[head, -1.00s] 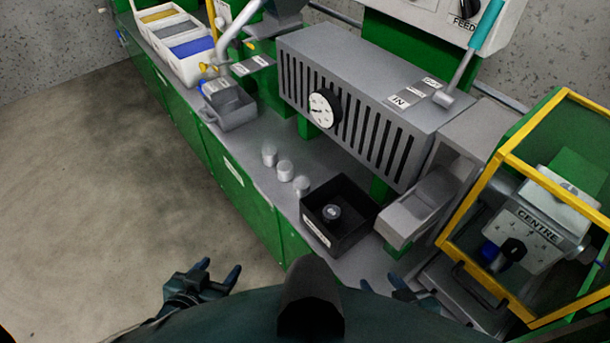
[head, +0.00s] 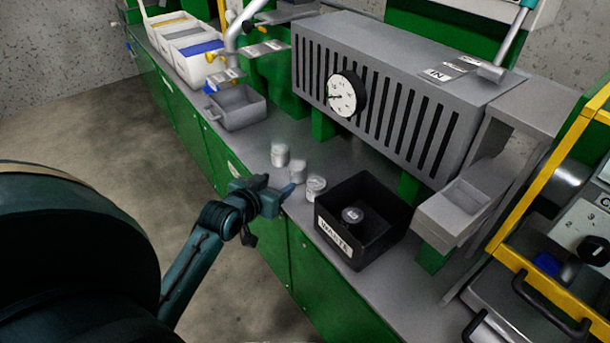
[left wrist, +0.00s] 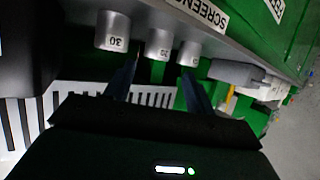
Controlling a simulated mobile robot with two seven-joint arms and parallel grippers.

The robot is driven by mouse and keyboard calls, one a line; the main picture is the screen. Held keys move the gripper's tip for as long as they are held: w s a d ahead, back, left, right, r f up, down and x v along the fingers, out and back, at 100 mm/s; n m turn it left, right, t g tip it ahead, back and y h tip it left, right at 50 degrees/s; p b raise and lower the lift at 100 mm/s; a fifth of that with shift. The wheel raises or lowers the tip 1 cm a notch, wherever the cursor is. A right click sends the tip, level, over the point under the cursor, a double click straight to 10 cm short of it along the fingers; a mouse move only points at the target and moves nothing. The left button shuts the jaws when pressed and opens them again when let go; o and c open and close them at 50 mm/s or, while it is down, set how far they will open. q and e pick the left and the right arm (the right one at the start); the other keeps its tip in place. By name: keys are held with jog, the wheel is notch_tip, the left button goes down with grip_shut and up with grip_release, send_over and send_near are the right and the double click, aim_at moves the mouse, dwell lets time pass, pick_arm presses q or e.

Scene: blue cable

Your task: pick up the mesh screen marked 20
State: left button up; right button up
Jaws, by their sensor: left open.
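Three small pale grey cylindrical screens stand in a row on the bench front. In the left wrist view, which looks upside down, the middle one is the mesh screen marked 20 (left wrist: 158,44). In the head view it is the middle cylinder (head: 297,172), its mark unreadable. The screen marked 30 (left wrist: 113,30) stands beside it, nearest the waste bin. The third screen (left wrist: 188,53) has an unclear mark. My left gripper (head: 282,190) is open and empty at the bench edge, close to the row. Its fingers (left wrist: 160,88) straddle the line to the 20 screen without holding it.
A black bin marked WASTE (head: 390,225) stands right of the screens, with a dark round piece inside. A grey slotted housing with a dial (head: 400,95) overhangs behind. A grey tray (head: 237,108) sits further left. A yellow-framed cabinet (head: 520,265) is at right.

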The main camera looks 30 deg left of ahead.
aim_at(293, 171)
pick_arm(q)
jog(key=x, duration=0.4)
jog(key=shift+w+f+b, duration=0.1)
jog(key=shift+w+b, duration=0.1)
jog(key=shift+b, duration=0.2)
pick_arm(e)
jog(key=shift+w+a+f, duration=0.15)
jog(key=shift+a+f, duration=0.1)
jog(key=shift+f, duration=0.45)
pick_arm(q)
jog(key=x, duration=0.2)
jog(key=b+x, duration=0.1)
jog(key=x, duration=0.1)
jog(key=shift+w+d, duration=0.2)
jog(key=shift+w, duration=0.05)
pick_arm(e)
jog(key=shift+w+a+f+n, duration=0.15)
jog(key=shift+f+n, duration=0.25)
jog(key=shift+f, duration=0.35)
pick_arm(q)
jog(key=shift+w, duration=0.4)
pick_arm(e)
jog(key=shift+a+f+g, duration=0.15)
jog(key=shift+f+g, duration=0.1)
jog(key=shift+g, duration=0.05)
jog(key=shift+a, duration=0.1)
jog(key=shift+r, duration=0.1)
